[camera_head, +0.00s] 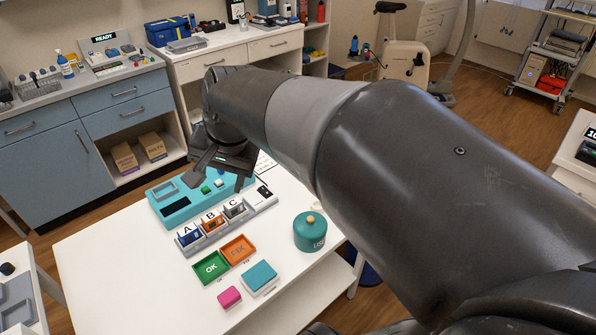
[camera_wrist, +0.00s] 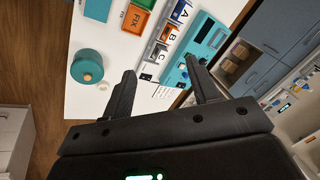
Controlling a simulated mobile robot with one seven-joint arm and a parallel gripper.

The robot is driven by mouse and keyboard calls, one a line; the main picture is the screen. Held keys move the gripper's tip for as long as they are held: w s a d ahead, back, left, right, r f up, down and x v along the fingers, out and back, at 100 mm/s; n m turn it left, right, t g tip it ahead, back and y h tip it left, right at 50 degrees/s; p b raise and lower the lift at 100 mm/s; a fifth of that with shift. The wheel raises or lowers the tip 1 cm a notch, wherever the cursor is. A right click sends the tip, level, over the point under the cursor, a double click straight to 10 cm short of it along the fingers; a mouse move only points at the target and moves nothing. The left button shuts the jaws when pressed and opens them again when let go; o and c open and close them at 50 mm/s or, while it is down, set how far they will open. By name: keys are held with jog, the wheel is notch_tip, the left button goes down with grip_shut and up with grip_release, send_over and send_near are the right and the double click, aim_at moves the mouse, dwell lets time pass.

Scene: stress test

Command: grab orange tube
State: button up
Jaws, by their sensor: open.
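I cannot make out a clear orange tube. An orange piece (camera_head: 210,225) sits in the slot marked B of a grey holder (camera_head: 264,201) on the white table, and it also shows in the wrist view (camera_wrist: 164,48). Slot A beside it holds a blue piece (camera_head: 190,240), and slot C a greyish one. My gripper (camera_wrist: 165,78) is open and empty above the table. In the head view it hangs over the far part of the teal device, beyond the holder. My arm hides part of the table's right side.
Behind the holder is a teal device (camera_head: 174,209) with small buttons. In front are a green OK tray (camera_head: 211,267), an orange FIX tray (camera_head: 238,249), a pink block (camera_head: 229,297) and a teal box (camera_head: 259,277). A round teal container (camera_head: 310,232) stands to the right.

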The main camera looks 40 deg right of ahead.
jog(key=w+d+f+m+g, duration=0.1)
jog(key=w+d+f+m, duration=0.35)
jog(key=d+m, duration=0.35)
jog(key=w+d+f+m+g, duration=0.1)
jog(key=w+d+f+m, duration=0.2)
jog(key=w+d+m, duration=0.55)
jog(key=w+d+f+m+g, duration=0.15)
jog(key=d+f+m, duration=0.35)
jog(key=d, duration=0.7)
jog(key=d+f+m, duration=0.6)
jog(key=d+m, duration=0.1)
jog(key=d, duration=0.1)
jog(key=shift+g, duration=0.35)
notch_tip(320, 180, down, 11)
jog(key=shift+w+a+r, duration=0.1)
jog(key=shift+w+a, duration=0.05)
jog(key=shift+c, duration=0.5)
jog(key=c, duration=0.9)
